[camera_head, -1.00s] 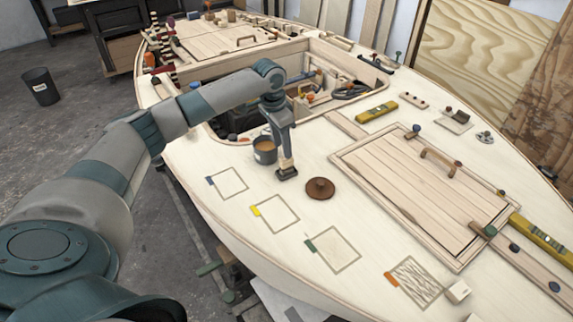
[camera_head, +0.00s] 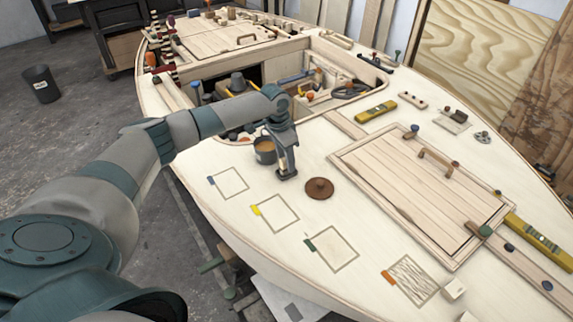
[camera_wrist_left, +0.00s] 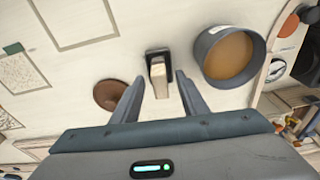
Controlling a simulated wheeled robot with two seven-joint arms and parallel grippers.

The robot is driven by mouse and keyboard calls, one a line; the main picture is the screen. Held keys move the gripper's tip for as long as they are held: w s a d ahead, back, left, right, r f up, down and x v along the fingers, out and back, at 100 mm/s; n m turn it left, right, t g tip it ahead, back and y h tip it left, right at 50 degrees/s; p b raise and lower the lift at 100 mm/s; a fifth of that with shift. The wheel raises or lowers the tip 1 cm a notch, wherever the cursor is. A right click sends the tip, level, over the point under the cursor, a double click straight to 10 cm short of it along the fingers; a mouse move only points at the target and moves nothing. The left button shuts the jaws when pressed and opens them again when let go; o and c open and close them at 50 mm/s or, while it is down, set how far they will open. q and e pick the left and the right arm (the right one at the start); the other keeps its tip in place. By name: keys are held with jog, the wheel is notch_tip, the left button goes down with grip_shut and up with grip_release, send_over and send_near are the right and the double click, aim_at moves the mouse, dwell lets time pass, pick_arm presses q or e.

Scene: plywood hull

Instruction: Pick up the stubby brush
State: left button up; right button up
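The stubby brush (camera_wrist_left: 157,68) stands upright on the pale deck, its dark end down and its pale wooden handle up. In the head view its dark base (camera_head: 287,175) shows just under my left gripper (camera_head: 285,160), which hides most of the handle. In the wrist view my left gripper (camera_wrist_left: 160,80) is open, with one finger on each side of the handle and a gap showing on both sides. My right gripper is in neither view.
A dark pot (camera_head: 265,150) with tan contents stands close beside the brush; it also shows in the wrist view (camera_wrist_left: 230,55). A round brown lid (camera_head: 319,188) lies on the other side. Outlined squares mark the clear deck in front. The cockpit opening is behind.

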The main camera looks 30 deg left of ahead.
pick_arm(q)
jog(key=shift+w+f, duration=0.1)
jog(key=shift+f, duration=0.85)
grip_shut()
